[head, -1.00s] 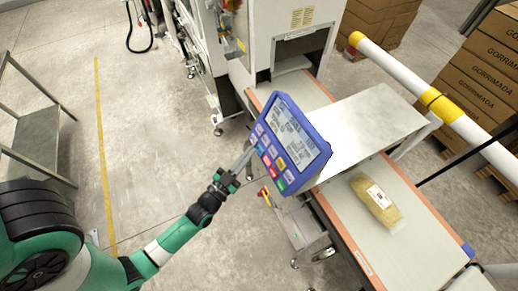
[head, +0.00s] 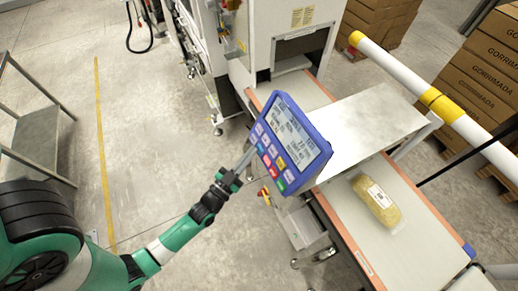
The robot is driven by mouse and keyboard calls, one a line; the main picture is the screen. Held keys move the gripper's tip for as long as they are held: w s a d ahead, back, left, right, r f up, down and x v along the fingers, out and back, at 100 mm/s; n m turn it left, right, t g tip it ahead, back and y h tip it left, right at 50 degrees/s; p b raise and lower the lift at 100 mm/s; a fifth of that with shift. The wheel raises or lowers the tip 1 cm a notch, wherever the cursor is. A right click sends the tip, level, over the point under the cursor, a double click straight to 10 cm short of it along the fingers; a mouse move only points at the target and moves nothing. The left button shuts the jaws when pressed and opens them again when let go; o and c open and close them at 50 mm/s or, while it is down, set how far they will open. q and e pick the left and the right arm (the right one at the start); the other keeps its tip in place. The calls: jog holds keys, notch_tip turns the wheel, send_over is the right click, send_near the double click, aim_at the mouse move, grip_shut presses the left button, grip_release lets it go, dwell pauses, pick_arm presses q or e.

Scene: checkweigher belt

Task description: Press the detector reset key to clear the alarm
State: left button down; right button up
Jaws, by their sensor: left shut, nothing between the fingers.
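The blue detector panel (head: 291,146) stands tilted beside the belt, with a lit text screen (head: 292,133) and several coloured keys along its left side. Among them are a red key (head: 273,173), a green key (head: 281,184) and a yellow key (head: 279,162). My left gripper (head: 247,158) is shut and empty, its tips at the left edge of the panel by the keys. I cannot tell whether the tips touch a key or which one. Key labels are too small to read. My right gripper is not in view.
A yellow bagged product (head: 377,203) lies on the conveyor belt (head: 411,237). A metal cover (head: 365,124) spans the belt behind the panel. A white and yellow guard rail (head: 437,103) runs at the right. The floor at the left is open up to a metal table (head: 36,140).

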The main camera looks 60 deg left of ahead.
pick_arm(q)
jog(key=shift+w+f, duration=0.2)
jog(key=shift+w, duration=0.15)
dwell(0.5)
dwell(0.3)
jog(key=shift+s+r, duration=0.4)
jog(key=shift+s, duration=0.3)
jog(key=shift+s, duration=0.1)
jog(key=s+p, duration=0.1)
jog(key=s+r+p, duration=0.1)
jog(key=s, duration=0.1)
jog(key=s+r, duration=0.1)
jog(key=shift+s+r+p, duration=0.15)
jog(key=shift+p, duration=0.25)
